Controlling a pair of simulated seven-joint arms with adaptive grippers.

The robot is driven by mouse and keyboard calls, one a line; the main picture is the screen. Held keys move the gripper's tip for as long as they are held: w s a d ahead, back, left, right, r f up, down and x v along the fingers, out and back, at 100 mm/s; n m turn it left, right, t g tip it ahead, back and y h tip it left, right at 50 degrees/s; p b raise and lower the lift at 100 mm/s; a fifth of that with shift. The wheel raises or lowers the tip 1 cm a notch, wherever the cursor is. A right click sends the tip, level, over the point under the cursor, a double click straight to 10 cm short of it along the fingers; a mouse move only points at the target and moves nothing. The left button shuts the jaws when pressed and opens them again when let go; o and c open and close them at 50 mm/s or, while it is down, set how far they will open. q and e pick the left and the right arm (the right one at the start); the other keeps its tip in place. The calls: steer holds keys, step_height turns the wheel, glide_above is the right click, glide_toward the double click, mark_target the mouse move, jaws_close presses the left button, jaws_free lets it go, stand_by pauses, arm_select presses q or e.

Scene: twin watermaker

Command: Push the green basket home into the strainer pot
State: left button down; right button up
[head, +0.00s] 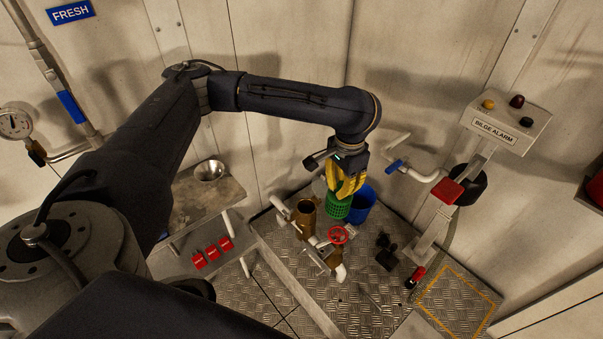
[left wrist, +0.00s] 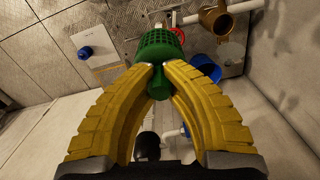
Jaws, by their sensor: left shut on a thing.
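The green basket (head: 337,207) is a mesh cup. My left gripper (head: 347,186), with yellow fingers, is shut on the knob at its top. In the left wrist view the fingertips (left wrist: 158,76) close on that knob, with the basket (left wrist: 158,45) beyond them. The strainer pot (head: 306,216) is a brass-coloured, open-topped cylinder to the left of the basket in the head view. It also shows at the upper right of the left wrist view (left wrist: 214,20). The basket is apart from the pot. My right gripper is not in view.
A blue bucket (head: 362,204) stands close behind and right of the basket. A red valve wheel (head: 338,235) and white pipes lie in front of the pot. The bilge alarm box (head: 508,121) stands at right. A bench with a metal bowl (head: 209,171) is at left.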

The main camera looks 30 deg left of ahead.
arm_select(q)
steer(key=w+a+f+m, duration=0.75)
steer(key=w+m, duration=0.35)
steer(key=m, duration=0.3)
steer(key=w+a+f+m, duration=0.1)
steer(key=a+f+m, duration=1)
steer(key=f+m, duration=0.1)
steer(key=shift+w+f+m, duration=0.3)
steer(key=shift+w+f, duration=0.1)
steer(key=shift+f, duration=0.1)
steer(key=shift+f, duration=2.8)
steer(key=shift+f, duration=2.9)
